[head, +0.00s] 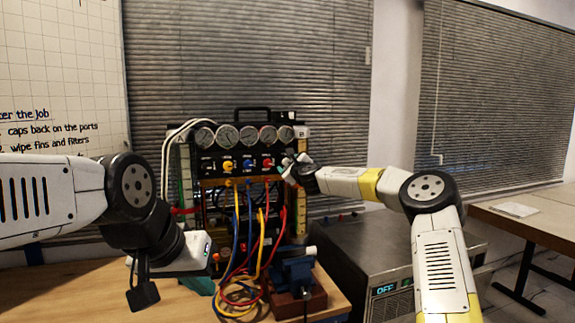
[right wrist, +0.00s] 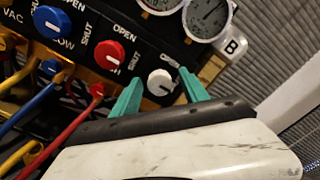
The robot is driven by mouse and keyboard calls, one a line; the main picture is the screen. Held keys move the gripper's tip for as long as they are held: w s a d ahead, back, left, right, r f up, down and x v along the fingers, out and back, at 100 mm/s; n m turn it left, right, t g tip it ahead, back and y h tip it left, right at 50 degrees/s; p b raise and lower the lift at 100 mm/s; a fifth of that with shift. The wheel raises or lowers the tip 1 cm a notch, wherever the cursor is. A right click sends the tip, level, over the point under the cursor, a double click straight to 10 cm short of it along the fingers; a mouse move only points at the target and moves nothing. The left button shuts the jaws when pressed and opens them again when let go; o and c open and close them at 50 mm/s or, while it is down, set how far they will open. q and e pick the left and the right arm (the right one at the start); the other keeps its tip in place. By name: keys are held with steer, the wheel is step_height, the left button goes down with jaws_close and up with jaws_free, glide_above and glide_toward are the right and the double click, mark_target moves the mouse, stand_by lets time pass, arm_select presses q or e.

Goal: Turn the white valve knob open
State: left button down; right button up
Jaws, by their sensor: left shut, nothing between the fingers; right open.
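The white valve knob (right wrist: 160,82) is at the right end of a dark panel in the right wrist view, with OPEN and SHUT lettering beside it. My right gripper (right wrist: 160,94) is open, with one teal finger on each side of the knob; I cannot tell whether either touches it. In the head view my right gripper (head: 287,166) is at the panel's right end and largely hides the knob. The knob's pointer direction is too small to tell. My left gripper (head: 203,287) is shut and empty, pointing down near the bench's left part.
Beside the white knob are a red knob (right wrist: 109,54) and a blue knob (right wrist: 52,21). Pressure gauges (head: 227,135) line the panel's top. Coloured hoses (head: 262,240) hang below it. A blue vise (head: 293,272) and a grey machine (head: 365,250) stand to the front right.

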jaws_close()
steer(key=shift+n, duration=0.3)
steer(key=n, duration=0.4)
steer(key=shift+r, duration=0.1)
steer(key=n, duration=0.4)
steer(key=shift+n, duration=0.4)
steer(key=n, duration=0.5)
steer(key=shift+n, duration=1.7)
